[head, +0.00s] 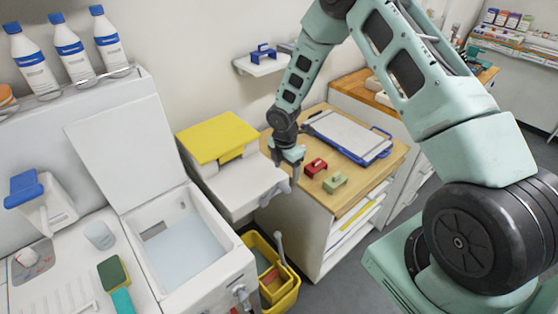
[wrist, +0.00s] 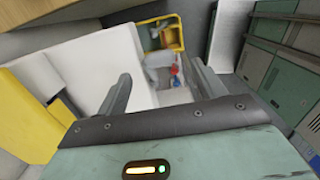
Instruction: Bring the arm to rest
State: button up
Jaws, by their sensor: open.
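My arm (head: 404,72) is green with dark joints. It reaches from the lower right up over the scene and down to the middle. My gripper (head: 287,172) hangs at the left edge of the wooden-topped cabinet (head: 322,195), beside the white unit with a yellow lid (head: 218,137). In the wrist view, my gripper (wrist: 160,88) shows two grey fingers spread apart with nothing held between them. Whether the fingers touch the white unit cannot be told.
A red block (head: 316,166), a green block (head: 335,182) and a clipboard (head: 350,137) lie on the cabinet. A yellow bucket (head: 284,297) stands on the floor below. An open white basin (head: 190,245) is at left. A small wall shelf (head: 262,65) is behind the arm.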

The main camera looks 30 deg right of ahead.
jog(key=s+a+r+m+b, duration=0.3)
jog(key=s+a+r+b, duration=0.25)
jog(key=a, duration=0.25)
jog(key=s+a+r+m+b, duration=0.35)
jog(key=s+a, duration=0.25)
jog(key=a, duration=0.2)
jog(key=s+a+r+m+b, duration=0.1)
jog(key=s+a+m+b, duration=0.1)
jog(key=s, duration=0.8)
jog(key=s+a+r+m+y+b, duration=0.1)
jog(key=s+a+m+b, duration=0.2)
jog(key=s, duration=0.7)
jog(key=shift+s+r+m+b, duration=0.15)
jog(key=shift+m+b, duration=0.3)
jog(key=shift+b, duration=0.35)
